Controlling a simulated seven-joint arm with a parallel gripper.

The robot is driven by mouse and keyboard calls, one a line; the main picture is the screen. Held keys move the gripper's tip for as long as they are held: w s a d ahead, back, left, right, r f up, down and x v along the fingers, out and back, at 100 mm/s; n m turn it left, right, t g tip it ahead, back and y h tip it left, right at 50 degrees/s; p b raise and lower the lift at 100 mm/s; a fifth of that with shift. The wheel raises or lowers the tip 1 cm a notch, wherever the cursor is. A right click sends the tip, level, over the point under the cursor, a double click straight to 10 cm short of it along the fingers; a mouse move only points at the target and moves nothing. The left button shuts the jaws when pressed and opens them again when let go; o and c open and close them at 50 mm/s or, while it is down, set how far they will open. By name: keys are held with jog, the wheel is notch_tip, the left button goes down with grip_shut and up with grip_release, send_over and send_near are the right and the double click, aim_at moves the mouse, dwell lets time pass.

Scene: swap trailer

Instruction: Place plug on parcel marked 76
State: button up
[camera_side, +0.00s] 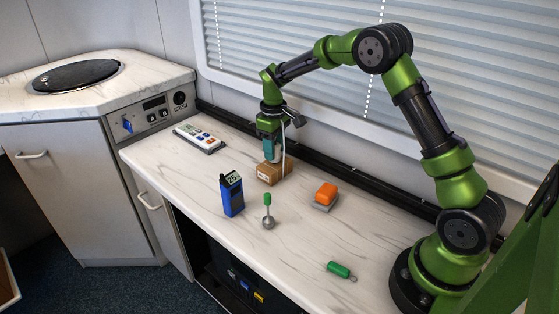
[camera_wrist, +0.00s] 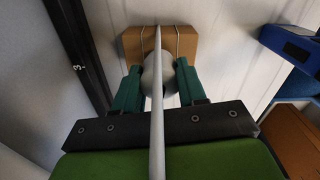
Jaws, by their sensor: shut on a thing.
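A brown cardboard parcel (camera_side: 276,175) stands on the marble-patterned worktop. It has a pale label on its front, too small to read. My gripper (camera_side: 271,158) points down directly over it. In the wrist view my gripper's green fingers (camera_wrist: 159,85) are closed on the pale, rounded plug (camera_wrist: 184,82). Its light cord (camera_wrist: 157,125) runs toward the camera, and the parcel (camera_wrist: 133,44) lies beyond the fingertips. The plug is at the parcel's top; I cannot tell whether it touches. In the side view the fingers mostly hide the plug.
A blue meter (camera_side: 232,194) and a green-handled tool (camera_side: 267,211) stand nearer the front edge. An orange block on a grey base (camera_side: 325,195) is to the right. A green cylinder with a ring (camera_side: 340,269) lies near front right. A white remote (camera_side: 199,138) lies at back left.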

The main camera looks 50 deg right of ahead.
jog(key=shift+f, duration=0.3)
jog(key=shift+f, duration=0.2)
jog(key=o, duration=1)
jog(key=shift+o, duration=0.2)
